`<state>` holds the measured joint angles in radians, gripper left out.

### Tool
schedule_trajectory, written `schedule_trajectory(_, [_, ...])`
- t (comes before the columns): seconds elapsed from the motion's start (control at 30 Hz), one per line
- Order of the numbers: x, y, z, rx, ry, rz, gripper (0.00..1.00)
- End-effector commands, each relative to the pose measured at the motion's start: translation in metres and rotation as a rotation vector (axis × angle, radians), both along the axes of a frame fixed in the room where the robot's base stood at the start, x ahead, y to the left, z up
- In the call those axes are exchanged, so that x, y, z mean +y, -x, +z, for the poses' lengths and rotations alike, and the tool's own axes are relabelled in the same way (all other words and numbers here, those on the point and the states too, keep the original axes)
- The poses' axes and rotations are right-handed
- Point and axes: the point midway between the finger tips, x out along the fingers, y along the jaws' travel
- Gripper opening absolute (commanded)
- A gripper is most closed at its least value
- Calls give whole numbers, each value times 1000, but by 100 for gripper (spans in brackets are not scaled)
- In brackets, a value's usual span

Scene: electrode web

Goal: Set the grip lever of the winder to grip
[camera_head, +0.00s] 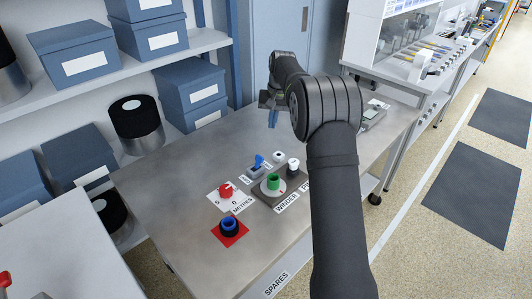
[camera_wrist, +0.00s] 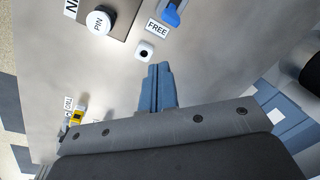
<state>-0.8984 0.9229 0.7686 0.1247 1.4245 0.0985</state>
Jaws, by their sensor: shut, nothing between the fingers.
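The grip lever (camera_head: 259,160) is a blue handle on a small grey base, beside the winder (camera_head: 265,194) with its green spool. In the wrist view, the blue lever (camera_wrist: 172,14) shows at the top edge, partly cut off, near a FREE label (camera_wrist: 158,27). A GRIP label cannot be read in either view. My gripper (camera_head: 273,120) is above the table, behind the lever in the head view and apart from it. In the wrist view, the blue fingers of my gripper (camera_wrist: 158,68) are together and empty, pointing toward the lever side.
A small white block with a dark centre (camera_wrist: 145,51) lies between my fingertips and the FREE label. A white PIN knob (camera_wrist: 101,20) stands nearby. A red dial (camera_head: 226,190) and a blue ring on a red square (camera_head: 229,227) are nearer the front. The table's left is clear.

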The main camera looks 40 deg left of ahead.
Motion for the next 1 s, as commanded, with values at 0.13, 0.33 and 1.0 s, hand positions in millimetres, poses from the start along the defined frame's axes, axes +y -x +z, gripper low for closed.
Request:
schedule_trajectory(0.13, [5,-7,-17,20,47,-226,0])
schedule_trajectory(0.33, [10,-16,-37,36,107,-517,0])
schedule_trajectory(1.0, [12,-23,-53,40,156,-778,0])
